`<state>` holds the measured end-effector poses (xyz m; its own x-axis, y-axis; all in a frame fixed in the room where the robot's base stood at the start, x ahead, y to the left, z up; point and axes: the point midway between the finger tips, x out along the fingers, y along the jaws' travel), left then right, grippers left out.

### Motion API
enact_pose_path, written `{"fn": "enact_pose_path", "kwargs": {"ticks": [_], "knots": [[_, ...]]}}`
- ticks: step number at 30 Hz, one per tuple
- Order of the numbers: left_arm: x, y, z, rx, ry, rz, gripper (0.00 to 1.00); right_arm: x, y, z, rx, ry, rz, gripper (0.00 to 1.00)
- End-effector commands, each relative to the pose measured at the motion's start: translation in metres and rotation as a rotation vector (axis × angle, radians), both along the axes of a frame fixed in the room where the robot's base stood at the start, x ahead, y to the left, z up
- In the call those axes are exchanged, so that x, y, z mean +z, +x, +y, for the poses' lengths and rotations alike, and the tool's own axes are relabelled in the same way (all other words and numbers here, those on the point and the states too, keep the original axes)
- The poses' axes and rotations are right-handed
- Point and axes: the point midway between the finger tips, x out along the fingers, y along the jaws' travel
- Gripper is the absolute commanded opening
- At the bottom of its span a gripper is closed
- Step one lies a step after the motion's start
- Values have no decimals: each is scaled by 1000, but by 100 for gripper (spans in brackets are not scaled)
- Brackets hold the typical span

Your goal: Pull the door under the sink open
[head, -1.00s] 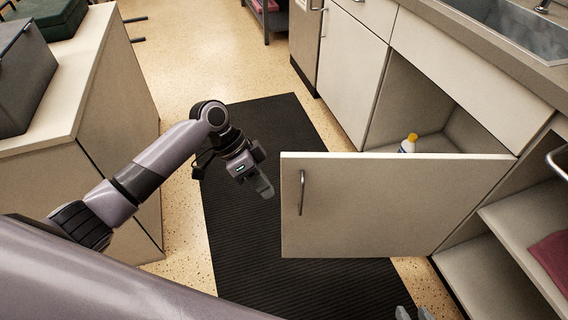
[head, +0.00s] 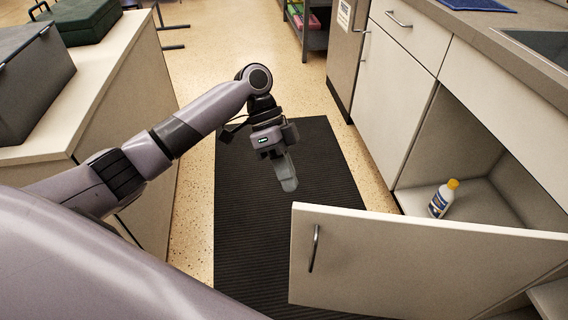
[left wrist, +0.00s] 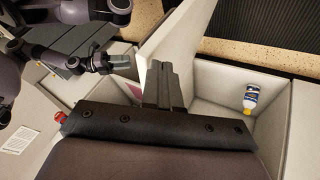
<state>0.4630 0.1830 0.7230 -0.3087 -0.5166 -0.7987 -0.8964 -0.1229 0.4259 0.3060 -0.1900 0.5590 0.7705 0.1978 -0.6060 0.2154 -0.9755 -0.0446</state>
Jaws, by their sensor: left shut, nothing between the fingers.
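The door under the sink (head: 430,262) stands wide open, swung out from the cabinet front, with a metal bar handle (head: 315,248) near its free edge. The door also shows in the left wrist view (left wrist: 172,40). My left gripper (head: 289,184) is shut and empty, above the black mat, left of the door's free edge and apart from the handle. Its shut fingers show in the left wrist view (left wrist: 165,82). My right gripper (left wrist: 112,58) shows at the left of the left wrist view; its jaw state is unclear. It is out of the head view.
A white bottle with a yellow cap (head: 441,199) stands inside the open cabinet (head: 480,203). A black mat (head: 245,230) covers the floor. A counter (head: 140,75) with a grey case (head: 35,85) and a green case (head: 80,20) stands at left.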

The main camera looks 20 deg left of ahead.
Motion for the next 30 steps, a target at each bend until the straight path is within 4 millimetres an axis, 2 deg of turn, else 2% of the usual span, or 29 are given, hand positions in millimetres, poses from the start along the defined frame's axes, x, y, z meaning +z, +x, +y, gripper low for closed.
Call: {"fn": "enact_pose_path", "kwargs": {"ticks": [1,6,18,30], "knots": [[-13,-4,-7,-2,0,2,0,-4,0,0,0,0,0,38],[-42,-16,-27,-3,-1,3,0,-10,0,1,3,-2,0,38],[-39,-49,-38,-1,0,-1,0,-1,6,2,1,3,-16,38],[-38,-52,-39,0,0,-1,0,0,7,2,1,4,-19,38]]}}
